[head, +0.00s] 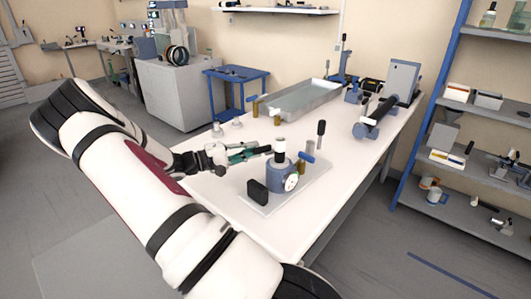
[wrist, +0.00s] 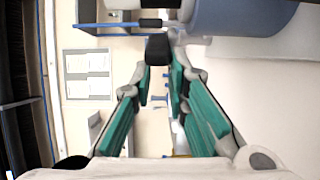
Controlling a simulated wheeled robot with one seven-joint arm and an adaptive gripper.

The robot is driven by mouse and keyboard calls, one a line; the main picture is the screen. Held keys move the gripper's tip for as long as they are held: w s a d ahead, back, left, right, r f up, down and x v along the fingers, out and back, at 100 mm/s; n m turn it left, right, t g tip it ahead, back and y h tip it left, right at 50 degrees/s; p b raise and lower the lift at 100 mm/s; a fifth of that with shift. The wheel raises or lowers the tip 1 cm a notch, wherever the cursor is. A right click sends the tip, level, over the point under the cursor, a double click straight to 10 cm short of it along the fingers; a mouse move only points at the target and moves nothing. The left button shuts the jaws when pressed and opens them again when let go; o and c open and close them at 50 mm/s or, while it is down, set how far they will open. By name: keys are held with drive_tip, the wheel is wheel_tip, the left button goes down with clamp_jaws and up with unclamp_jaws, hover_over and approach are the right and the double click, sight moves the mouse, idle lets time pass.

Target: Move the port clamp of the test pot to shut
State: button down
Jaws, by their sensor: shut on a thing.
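The test pot (head: 280,176) is a blue-grey cylinder with a round white dial (head: 291,182), standing on a pale plate (head: 315,190) on the bench. A white-topped part rises from it. My gripper (head: 264,151) reaches in from the left at the pot's upper side, its green fingers level. In the wrist view the fingertips (wrist: 161,72) close around a dark knob (wrist: 158,49), which appears to be the port clamp's handle. The pot's blue-grey body (wrist: 240,14) fills the top right there. The fingers hide part of the clamp, and its exact setting cannot be told.
A black block (head: 257,191) stands on the plate in front of the pot. A blue T-handle (head: 306,156) and a black-handled upright tool (head: 320,135) stand behind it. A metal tray (head: 300,101) lies farther back. The bench's right front is clear.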

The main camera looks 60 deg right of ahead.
drive_tip(key=shift+s+d+r, duration=0.1)
drive_tip(key=shift+d+r, duration=0.05)
drive_tip(key=shift+r, duration=0.15)
drive_tip(key=shift+d, duration=0.6)
drive_tip(key=c, duration=1.5)
unclamp_jaws()
drive_tip(key=shift+f, duration=0.1)
drive_tip(key=shift+a+f, duration=0.1)
drive_tip(key=w+a+b, duration=0.1)
drive_tip(key=w, duration=0.1)
drive_tip(key=w+a+b, duration=0.1)
drive_tip(key=w, duration=0.1)
drive_tip(key=w+a+b, duration=0.1)
drive_tip(key=w, duration=0.1)
drive_tip(key=shift+w+a, duration=0.1)
drive_tip(key=shift+a, duration=0.25)
